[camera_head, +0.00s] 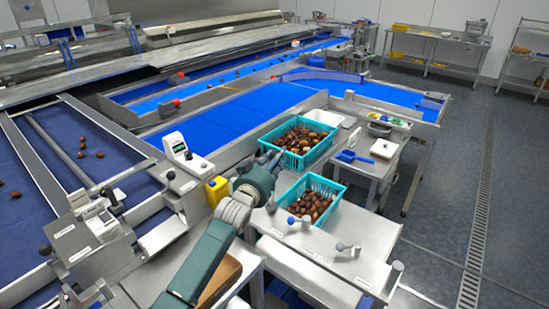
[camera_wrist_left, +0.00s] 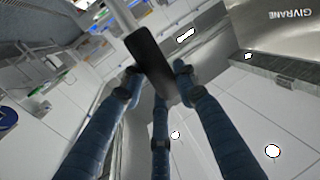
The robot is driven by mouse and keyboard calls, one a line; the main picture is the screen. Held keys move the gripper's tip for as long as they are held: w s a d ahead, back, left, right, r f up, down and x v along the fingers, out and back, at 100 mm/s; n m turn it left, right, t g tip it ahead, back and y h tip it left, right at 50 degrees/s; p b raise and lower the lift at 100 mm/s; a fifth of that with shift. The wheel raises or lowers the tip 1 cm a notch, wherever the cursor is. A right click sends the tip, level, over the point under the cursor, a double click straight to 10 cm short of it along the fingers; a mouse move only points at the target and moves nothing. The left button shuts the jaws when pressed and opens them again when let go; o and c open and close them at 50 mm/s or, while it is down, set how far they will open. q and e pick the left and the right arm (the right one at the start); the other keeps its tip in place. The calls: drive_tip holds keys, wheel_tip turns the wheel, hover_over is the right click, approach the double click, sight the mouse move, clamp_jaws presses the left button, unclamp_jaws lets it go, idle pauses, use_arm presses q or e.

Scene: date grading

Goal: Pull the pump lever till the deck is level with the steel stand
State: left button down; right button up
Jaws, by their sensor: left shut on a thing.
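In the left wrist view, three blue fingers of my left gripper (camera_wrist_left: 155,90) close around a black handle (camera_wrist_left: 150,55) on a pale metal rod (camera_wrist_left: 122,14); I take this as the pump lever. In the head view, my left gripper (camera_head: 270,163) is beside the near crates, and its arm hides what it holds. A steel deck-like surface (camera_head: 370,228) carries a teal crate of dates. My right gripper is not in view.
Two teal crates of dates, one farther (camera_head: 325,150) and one nearer (camera_head: 334,207), stand close to my gripper. A yellow container (camera_head: 217,190) is left of it. Grey floor (camera_head: 450,190) is open at right.

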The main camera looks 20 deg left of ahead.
use_arm(q)
drive_tip(key=shift+s+f, duration=0.2)
drive_tip(key=shift+f, duration=0.5)
drive_tip(key=c, duration=1.3)
unclamp_jaws()
drive_tip(key=shift+o, duration=0.4)
drive_tip(key=shift+w+a+r, duration=0.1)
drive_tip(key=shift+r, duration=0.15)
